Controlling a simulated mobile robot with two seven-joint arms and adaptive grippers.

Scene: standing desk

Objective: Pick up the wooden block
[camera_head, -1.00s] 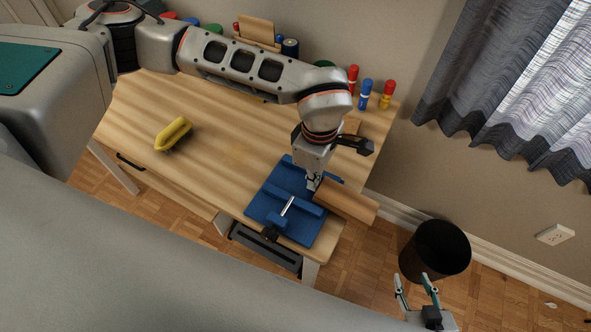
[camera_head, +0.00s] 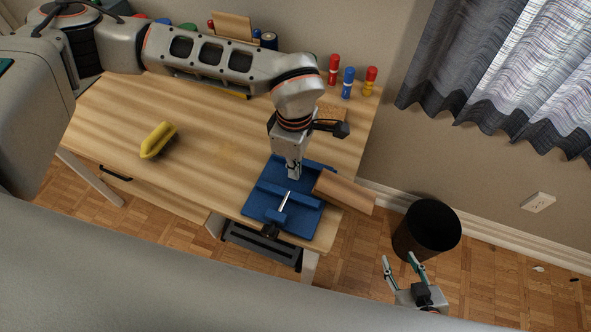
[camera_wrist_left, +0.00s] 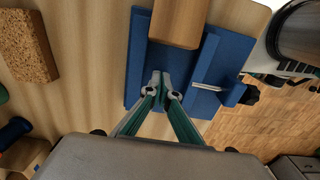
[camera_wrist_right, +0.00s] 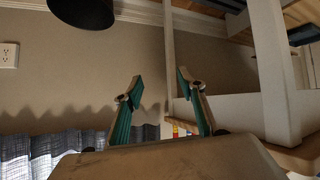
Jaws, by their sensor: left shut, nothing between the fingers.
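The wooden block (camera_head: 345,192) lies on the blue vise-like fixture (camera_head: 258,212), with one end sticking out past the desk's right edge. In the left wrist view the block (camera_wrist_left: 180,22) rests between the fixture's raised walls, ahead of my fingertips. My left gripper (camera_head: 293,177) points down over the fixture, just left of the block's inner end. It is shut and empty, and its fingertips (camera_wrist_left: 160,78) appear apart from the block. My right gripper (camera_head: 402,262) is open and empty, low beside the desk near the bin. Its spread fingers show in the right wrist view (camera_wrist_right: 157,85).
The desk (camera_head: 205,125) holds a yellow-handled brush (camera_head: 158,139), a cork-like block (camera_wrist_left: 27,45) and several coloured markers (camera_head: 348,82) at the back. A dark bin (camera_head: 428,230) stands on the floor to the right. The desk's middle is clear.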

